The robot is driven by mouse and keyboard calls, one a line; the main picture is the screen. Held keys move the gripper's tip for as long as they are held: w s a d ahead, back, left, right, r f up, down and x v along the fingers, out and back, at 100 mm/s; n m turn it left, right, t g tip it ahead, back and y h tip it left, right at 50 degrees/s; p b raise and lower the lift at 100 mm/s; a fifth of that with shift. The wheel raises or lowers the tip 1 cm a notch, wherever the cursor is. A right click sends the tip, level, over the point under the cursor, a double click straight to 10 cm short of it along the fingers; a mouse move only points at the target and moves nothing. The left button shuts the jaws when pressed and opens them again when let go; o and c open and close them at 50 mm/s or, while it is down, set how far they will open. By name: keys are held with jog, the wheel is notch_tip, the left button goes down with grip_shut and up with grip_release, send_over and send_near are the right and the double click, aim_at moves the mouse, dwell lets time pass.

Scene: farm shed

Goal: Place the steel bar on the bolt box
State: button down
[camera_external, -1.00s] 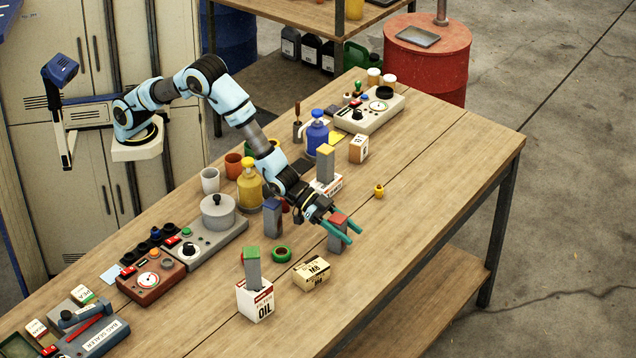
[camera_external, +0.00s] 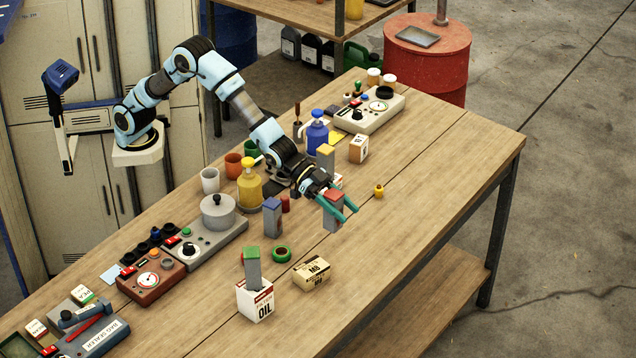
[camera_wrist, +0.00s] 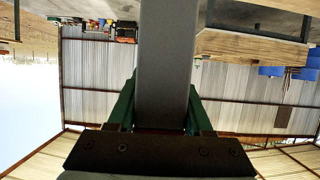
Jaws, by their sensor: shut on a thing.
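My gripper (camera_external: 338,204) is shut on a grey steel bar with a red top (camera_external: 333,215), held upright right of the table's middle. The bar appears a little above the table top. In the wrist view the grey bar (camera_wrist: 165,70) stands between the green fingers. A small cream box (camera_external: 311,271) with dark lettering, which looks like the bolt box, lies on the table nearer the camera and left of the bar.
A blue-topped bar (camera_external: 272,218) stands left of my gripper. A green-topped bar (camera_external: 252,268) stands in or behind the white oil box (camera_external: 255,301). A yellow-topped bar (camera_external: 326,160) stands behind my gripper. A green ring (camera_external: 282,254) lies near the cream box. The right front of the table is clear.

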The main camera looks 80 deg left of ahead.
jog(key=s+d+r+m+g+h+p, duration=0.3)
jog(key=s+d+r+m+g, duration=0.15)
jog(key=s+d, duration=0.4)
notch_tip(320, 180, down, 10)
jog(key=shift+w+d, duration=0.35)
jog(key=shift+t, duration=0.25)
jog(key=shift+f, duration=0.1)
jog(key=shift+c, duration=1.5)
grip_release()
